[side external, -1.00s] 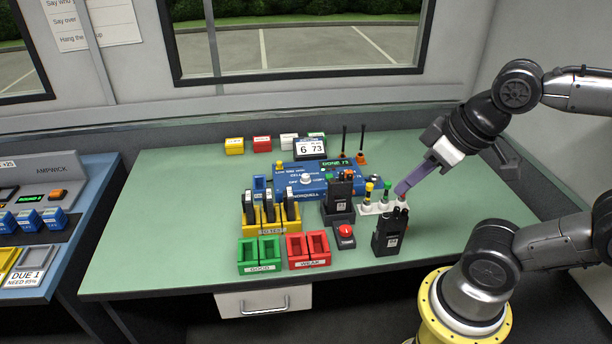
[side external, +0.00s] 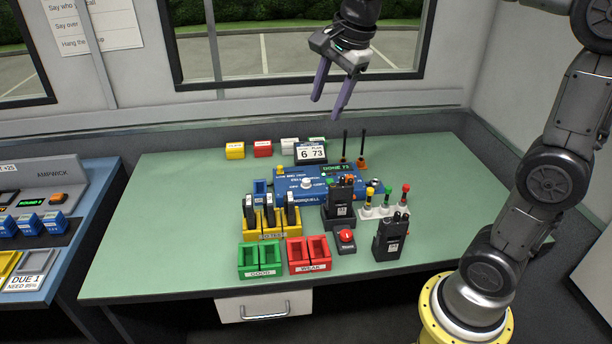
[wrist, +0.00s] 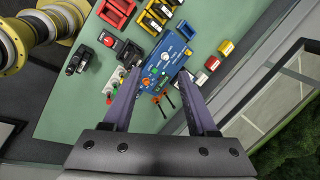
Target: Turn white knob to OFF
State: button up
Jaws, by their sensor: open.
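The white knob (side external: 306,183) sits on the top face of the blue tester box (side external: 318,197), left of centre. In the wrist view the blue box (wrist: 160,72) lies beyond the fingers, and a small white spot on it looks like the knob (wrist: 165,57). The setting it points to is too small to read. A display on the box shows "DONE" and a number. My gripper (side external: 326,108) is open and empty, high above the back of the bench, pointing down and well clear of the box.
Yellow, green (side external: 262,259) and red (side external: 308,254) bins stand at the front left. A black radio (side external: 390,238), a red button (side external: 346,237), a white stand with coloured knobs (side external: 384,206) and two upright antennas (side external: 361,145) surround the box. The bench's right side is clear.

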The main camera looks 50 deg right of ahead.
jog(key=w+d+f+m+g, duration=0.2)
jog(key=w+d+f+m, duration=0.3)
jog(key=w, duration=0.4)
jog(key=g, duration=0.2)
send_near(306, 180)
jog(key=f, duration=0.8)
jog(key=shift+s+d+f, duration=0.15)
jog(key=shift+d, duration=0.05)
grip_shut()
